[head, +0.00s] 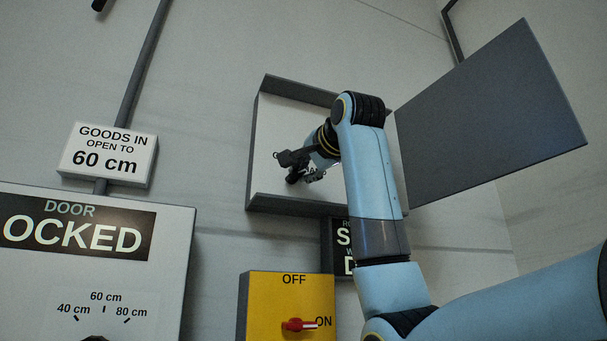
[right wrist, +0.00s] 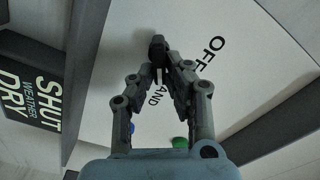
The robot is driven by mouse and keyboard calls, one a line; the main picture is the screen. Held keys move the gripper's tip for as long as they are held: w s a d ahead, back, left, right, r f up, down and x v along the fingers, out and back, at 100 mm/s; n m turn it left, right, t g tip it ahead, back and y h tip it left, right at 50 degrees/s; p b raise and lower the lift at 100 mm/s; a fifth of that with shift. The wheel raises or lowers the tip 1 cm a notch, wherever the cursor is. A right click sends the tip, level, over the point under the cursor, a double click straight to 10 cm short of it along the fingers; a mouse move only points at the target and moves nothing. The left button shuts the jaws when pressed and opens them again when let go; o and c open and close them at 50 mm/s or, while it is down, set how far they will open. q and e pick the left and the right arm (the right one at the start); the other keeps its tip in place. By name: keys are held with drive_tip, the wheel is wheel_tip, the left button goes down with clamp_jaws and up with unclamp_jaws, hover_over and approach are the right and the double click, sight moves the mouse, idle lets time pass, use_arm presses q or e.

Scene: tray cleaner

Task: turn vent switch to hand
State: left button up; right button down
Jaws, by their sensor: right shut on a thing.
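The vent switch (right wrist: 158,46) is a dark knob on the white panel inside an open grey wall box. The word OFF is printed to its right in the right wrist view, and letters ending in AND show below it, partly covered by my fingers. My right gripper (right wrist: 160,66) is shut on the knob. In the head view my right gripper (head: 292,172) reaches into the box (head: 256,150). There the fingers and wrist cover most of the knob, and I cannot tell which way it points. My left gripper is not in view.
The box's grey door (head: 490,115) stands open on the right, beside my right arm. Below is a yellow panel (head: 262,300) with a red switch (head: 298,325) near ON. A dark sign (right wrist: 32,95) hangs by the box. Blue (right wrist: 132,128) and green (right wrist: 180,142) parts show beside my fingers.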

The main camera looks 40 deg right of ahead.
idle(0.3)
drive_tip(key=c, duration=1.4)
unclamp_jaws()
drive_tip(key=shift+o, duration=0.2)
drive_tip(key=v, duration=1.2)
